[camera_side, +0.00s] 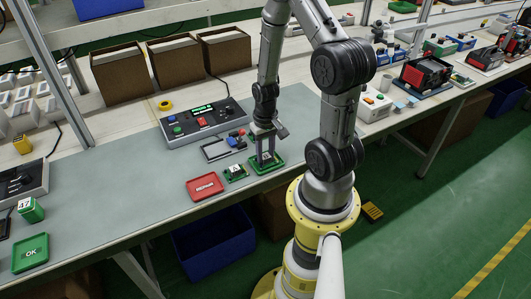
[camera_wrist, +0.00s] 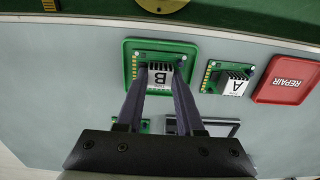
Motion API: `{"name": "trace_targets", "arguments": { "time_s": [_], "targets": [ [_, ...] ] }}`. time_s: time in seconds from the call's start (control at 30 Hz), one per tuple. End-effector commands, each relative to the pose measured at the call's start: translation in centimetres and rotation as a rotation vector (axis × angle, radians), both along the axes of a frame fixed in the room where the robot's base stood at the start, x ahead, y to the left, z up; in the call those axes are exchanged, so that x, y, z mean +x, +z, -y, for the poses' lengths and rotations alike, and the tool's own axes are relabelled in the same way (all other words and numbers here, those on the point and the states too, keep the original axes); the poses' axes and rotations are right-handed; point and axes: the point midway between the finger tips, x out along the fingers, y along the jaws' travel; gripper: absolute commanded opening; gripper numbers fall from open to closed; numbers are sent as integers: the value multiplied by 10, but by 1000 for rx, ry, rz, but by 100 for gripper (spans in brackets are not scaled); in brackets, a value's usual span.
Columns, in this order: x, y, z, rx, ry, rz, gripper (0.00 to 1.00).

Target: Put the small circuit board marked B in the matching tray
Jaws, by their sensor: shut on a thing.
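My gripper (camera_side: 265,158) points down over a green tray (camera_side: 268,170) at the bench's front edge. In the wrist view my gripper (camera_wrist: 160,69) has its fingers on both sides of a green circuit board whose white block is marked B (camera_wrist: 160,80). The board lies within the outline of the green tray (camera_wrist: 126,62); whether it touches the tray floor I cannot tell. A similar board marked A (camera_wrist: 236,86) sits beside the tray; it also shows in the side view (camera_side: 235,172). A red tray marked REPAIR (camera_wrist: 288,80) lies beyond board A.
A green tray marked OK (camera_side: 30,254) and a green block (camera_side: 31,209) are at the far left. A control box (camera_side: 203,121) and a dark frame (camera_side: 215,151) with small coloured parts stand behind my gripper. The bench's left middle is clear.

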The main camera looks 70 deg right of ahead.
Motion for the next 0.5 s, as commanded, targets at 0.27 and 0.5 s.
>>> {"name": "trace_targets", "arguments": {
  "time_s": [0.27, 0.5],
  "targets": [
    [0, -2, 0, 0, 0, 0, 0],
    [0, -3, 0, -1, 0, 1, 66]
  ]
}}
